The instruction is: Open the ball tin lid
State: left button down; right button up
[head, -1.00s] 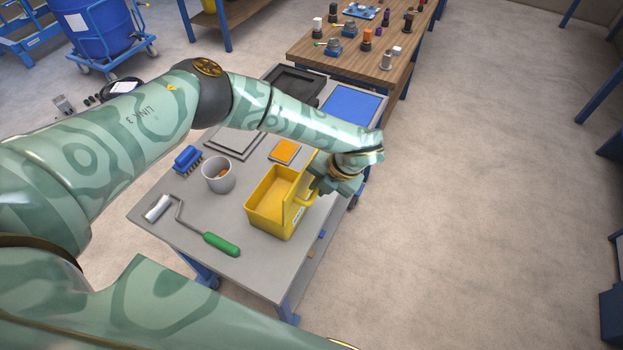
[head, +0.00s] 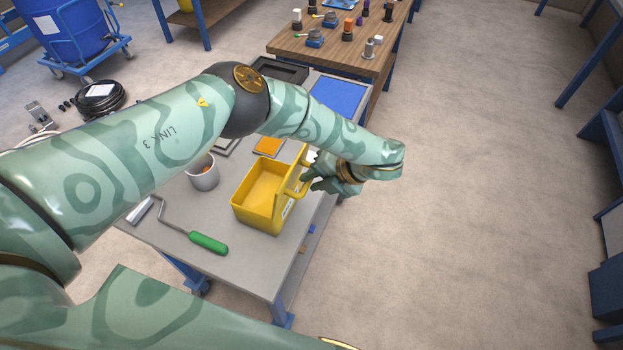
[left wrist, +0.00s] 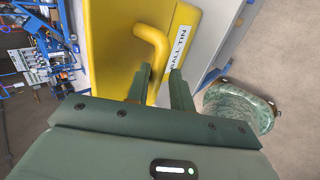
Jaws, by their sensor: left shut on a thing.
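The yellow ball tin (head: 252,218) stands on the grey table with its top open, and its inside looks empty. Its yellow lid (head: 303,158) is swung up at the tin's right side, partly hidden by my gripper. My left gripper (head: 310,180) is at the outer side of the lid, shut on the lid's yellow handle (head: 294,190). In the left wrist view the bent handle (left wrist: 152,42) runs down between the two fingers (left wrist: 158,85), beside the BALL TIN label (left wrist: 180,42). My right gripper is not in view.
A paint roller with a green grip (head: 208,243) lies in front of the tin. A grey cup (head: 203,175) stands to its left, and an orange pad (head: 268,146) lies behind. A blue pad (head: 338,95) is farther back. The floor right of the table is clear.

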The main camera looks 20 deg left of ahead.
pick_arm(q)
jog(key=shift+s+d+f, duration=0.45)
jog(key=shift+d+f, duration=0.05)
jog(key=shift+f, duration=0.05)
jog(key=c, duration=1.4)
grip_release()
jog(key=shift+w, duration=0.2)
jog(key=shift+w+d+r, duration=0.1)
jog(key=w+v, duration=0.1)
jog(key=v, duration=1.5)
jog(key=shift+s+r+b, duration=0.15)
jog(key=shift+s+b, duration=0.25)
